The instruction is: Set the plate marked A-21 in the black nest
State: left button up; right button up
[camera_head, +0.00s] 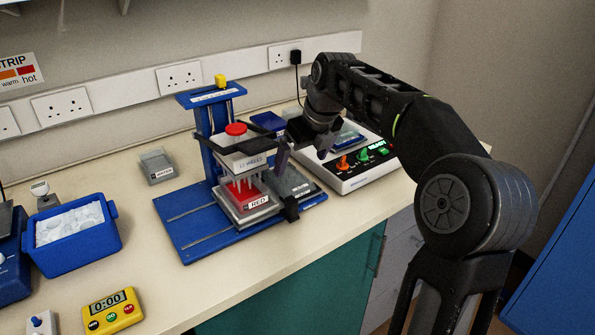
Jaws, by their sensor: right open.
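No A-21 label is readable here, so I cannot tell which plate it is. A grey plate-like block (294,182) sits on the blue stand's base, right of a tray labelled RED (257,203). A small black part (291,209) is at that block's front edge; I cannot tell whether it belongs to the black nest. My right gripper (300,153) is open, pointing down above and behind the grey block, just right of the stand's head. It partly hides the white device behind it. My left gripper is out of view.
The blue stand (180,208) carries a raised head with a red cap (236,129). A white device (352,180) with coloured knobs stands at right. A blue ice tub (72,257), yellow timer (112,311) and small grey box (156,167) stand left. The front bench strip is clear.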

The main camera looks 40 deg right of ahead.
jog(key=v, duration=0.4)
jog(key=shift+r, duration=0.1)
jog(key=shift+s, duration=0.1)
dwell(0.7)
